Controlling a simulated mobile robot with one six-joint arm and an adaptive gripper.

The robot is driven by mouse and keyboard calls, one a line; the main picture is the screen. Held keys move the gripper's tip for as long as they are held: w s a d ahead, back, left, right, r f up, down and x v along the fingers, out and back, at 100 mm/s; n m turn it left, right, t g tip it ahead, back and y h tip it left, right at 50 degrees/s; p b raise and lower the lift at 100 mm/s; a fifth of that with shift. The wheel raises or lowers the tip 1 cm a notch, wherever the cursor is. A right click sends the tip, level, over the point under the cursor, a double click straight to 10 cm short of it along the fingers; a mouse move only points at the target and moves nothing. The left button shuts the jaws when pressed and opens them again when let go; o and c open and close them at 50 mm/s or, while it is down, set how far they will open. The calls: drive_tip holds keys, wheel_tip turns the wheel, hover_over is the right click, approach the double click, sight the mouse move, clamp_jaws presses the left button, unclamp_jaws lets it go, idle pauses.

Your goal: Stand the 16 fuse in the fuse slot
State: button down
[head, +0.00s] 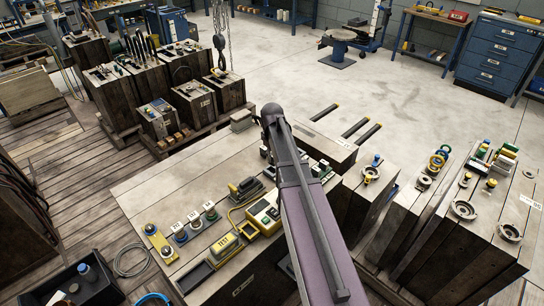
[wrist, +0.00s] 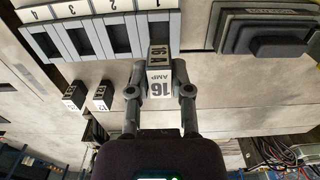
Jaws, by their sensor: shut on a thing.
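My gripper (wrist: 160,88) is shut on the 16 fuse (wrist: 159,76), a small block with a white "16 AMP" label and a dark part marked "16 A". A finger sits on each side of it. A grey fuse holder (wrist: 40,42) with a row of dark slots and white number labels lies just beyond the fuse, at the top left of the wrist view. The fuse's far end overlaps the front of the rightmost visible slot (wrist: 156,22). I cannot tell whether it touches the holder or is inside it. In the head view my arm hides the gripper and fuse.
Two other small labelled fuses (wrist: 74,95) (wrist: 103,95) stand left of my gripper. A dark grey raised box (wrist: 262,30) is to the right. In the head view, a yellow tester (head: 264,215) and several labelled round parts (head: 195,219) occupy the bench (head: 150,184).

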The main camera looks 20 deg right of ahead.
sight(272, 165)
drive_tip(key=shift+f+b, duration=0.95)
drive_tip(key=shift+f, duration=0.25)
drive_tip(key=shift+f+b, duration=1.1)
idle(1.7)
drive_tip(key=shift+c, duration=2.3)
unclamp_jaws()
drive_tip(key=c, duration=0.4)
drive_tip(key=shift+o, duration=0.2)
drive_tip(key=shift+r+p, duration=0.95)
drive_tip(key=shift+r+p, duration=2.8)
